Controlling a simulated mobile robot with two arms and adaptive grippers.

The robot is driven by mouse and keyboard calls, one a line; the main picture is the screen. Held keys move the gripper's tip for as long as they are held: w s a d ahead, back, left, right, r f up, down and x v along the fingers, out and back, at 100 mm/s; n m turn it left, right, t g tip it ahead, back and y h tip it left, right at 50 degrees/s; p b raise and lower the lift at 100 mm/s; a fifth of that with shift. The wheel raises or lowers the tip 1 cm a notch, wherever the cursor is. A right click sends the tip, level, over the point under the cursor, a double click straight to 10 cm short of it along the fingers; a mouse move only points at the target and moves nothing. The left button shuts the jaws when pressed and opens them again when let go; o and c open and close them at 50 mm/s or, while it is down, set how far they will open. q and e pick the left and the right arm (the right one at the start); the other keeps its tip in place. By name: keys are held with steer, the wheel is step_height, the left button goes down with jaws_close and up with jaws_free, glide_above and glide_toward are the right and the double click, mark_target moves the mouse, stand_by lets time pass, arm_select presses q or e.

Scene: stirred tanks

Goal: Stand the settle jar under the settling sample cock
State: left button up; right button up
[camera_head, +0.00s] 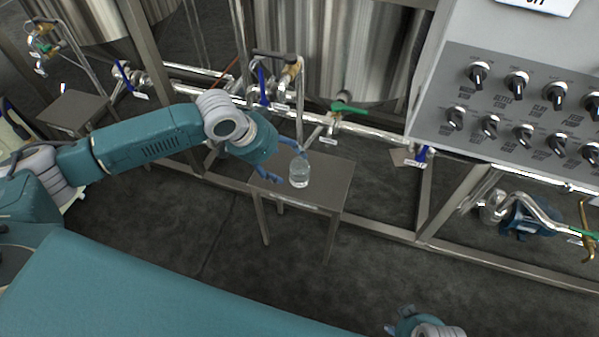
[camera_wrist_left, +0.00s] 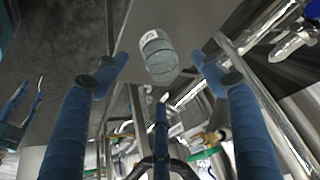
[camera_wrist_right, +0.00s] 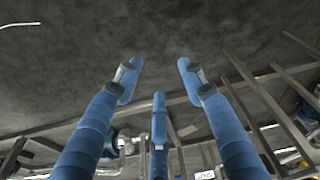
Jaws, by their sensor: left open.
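A clear glass jar (camera_head: 299,172) with a pale label stands upright on a small grey metal stand (camera_head: 325,183). My left gripper (camera_head: 284,164) is open, with its blue fingers close to the jar. In the left wrist view the jar (camera_wrist_left: 157,55) shows between and beyond the open fingertips; contact cannot be told. A brass sample cock (camera_head: 290,73) with a thin downward tube (camera_head: 300,115) is behind the stand; its tag is unreadable. The tube's end is near the jar, but exact alignment is unclear. My right gripper (camera_wrist_right: 158,78) is open and empty above bare floor.
Steel tanks (camera_head: 330,45) and horizontal pipes stand behind, with a green-handled valve (camera_head: 348,107) right of the tube. A control panel (camera_head: 520,105) overhangs the right. Another small stand (camera_head: 75,108) is at far left. Frame rails (camera_head: 425,190) border the open floor.

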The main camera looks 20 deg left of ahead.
mark_target(297, 167)
arm_select(q)
steer(key=x, duration=0.3)
steer(key=shift+w+d+f+b, duration=0.15)
steer(key=shift+f+b, duration=0.15)
steer(key=shift+b, duration=0.05)
steer(key=b+x, duration=0.1)
steer(key=x, duration=0.3)
steer(key=shift+w+d+f+b, duration=0.2)
steer(key=shift+b, duration=0.1)
steer(key=c, duration=1.3)
arm_select(e)
steer(key=w+v, duration=0.2)
steer(key=v, duration=0.6)
steer(key=shift+r+t, duration=0.3)
steer(key=shift+r, duration=0.3)
arm_select(q)
steer(key=shift+r, duration=0.1)
arm_select(e)
steer(key=shift+s, duration=0.1)
